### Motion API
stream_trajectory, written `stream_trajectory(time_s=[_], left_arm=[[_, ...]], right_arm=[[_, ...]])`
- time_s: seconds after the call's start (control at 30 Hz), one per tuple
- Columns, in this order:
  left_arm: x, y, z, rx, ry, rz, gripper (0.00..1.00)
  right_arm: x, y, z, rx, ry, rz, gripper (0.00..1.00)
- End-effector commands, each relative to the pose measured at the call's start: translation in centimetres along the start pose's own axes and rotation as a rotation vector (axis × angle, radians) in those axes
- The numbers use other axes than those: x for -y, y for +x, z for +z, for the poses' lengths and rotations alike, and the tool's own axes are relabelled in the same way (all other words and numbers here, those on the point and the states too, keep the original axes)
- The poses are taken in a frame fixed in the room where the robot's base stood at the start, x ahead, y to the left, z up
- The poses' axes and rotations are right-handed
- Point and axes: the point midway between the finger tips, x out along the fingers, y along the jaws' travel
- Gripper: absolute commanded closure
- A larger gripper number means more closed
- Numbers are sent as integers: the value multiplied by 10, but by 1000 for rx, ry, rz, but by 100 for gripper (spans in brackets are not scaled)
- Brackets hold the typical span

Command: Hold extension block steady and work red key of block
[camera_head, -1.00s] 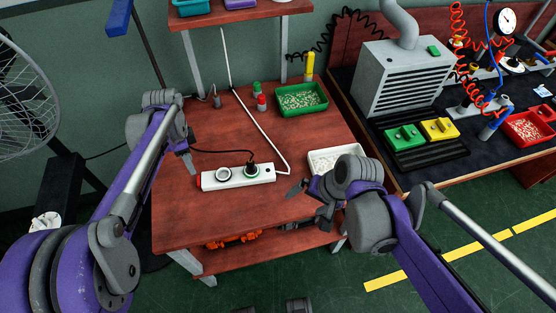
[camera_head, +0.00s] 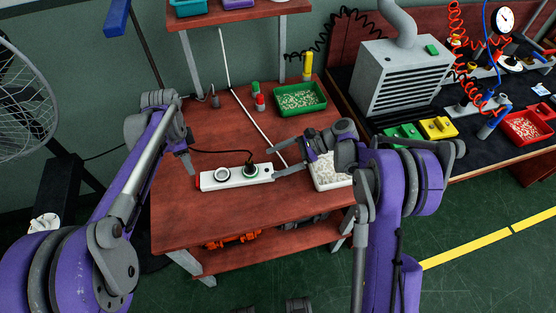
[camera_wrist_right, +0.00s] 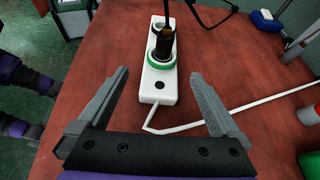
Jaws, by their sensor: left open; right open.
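The white extension block (camera_head: 236,178) lies on the red-brown table. Its red key (camera_head: 199,182) is at the left end. A black plug (camera_head: 250,163) stands in the socket with the green ring; the other socket looks empty. My right gripper (camera_head: 272,166) is open at the block's right end. In the right wrist view, my right gripper (camera_wrist_right: 160,75) has its fingers apart, with the block (camera_wrist_right: 158,88) between them in the picture; I see no contact. The red key is not visible there. My left gripper (camera_head: 191,157) is open and empty, above and left of the block.
A white cord runs from the block's right end towards the back. A white bin (camera_head: 330,178) is partly hidden by my right arm. The front left of the table is clear.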

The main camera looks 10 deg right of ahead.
Motion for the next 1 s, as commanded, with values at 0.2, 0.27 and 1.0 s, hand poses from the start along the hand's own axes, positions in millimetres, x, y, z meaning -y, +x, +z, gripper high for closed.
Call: stream_trajectory(time_s=[0.2,0.27,1.0], left_arm=[[0,0,0,0,0,0,50],[0,0,0,0,0,0,50],[0,0,0,0,0,0,50]], right_arm=[[4,5,-8,47,46,9,0],[4,10,-7,48,47,10,0],[4,108,-3,45,45,8,0]])
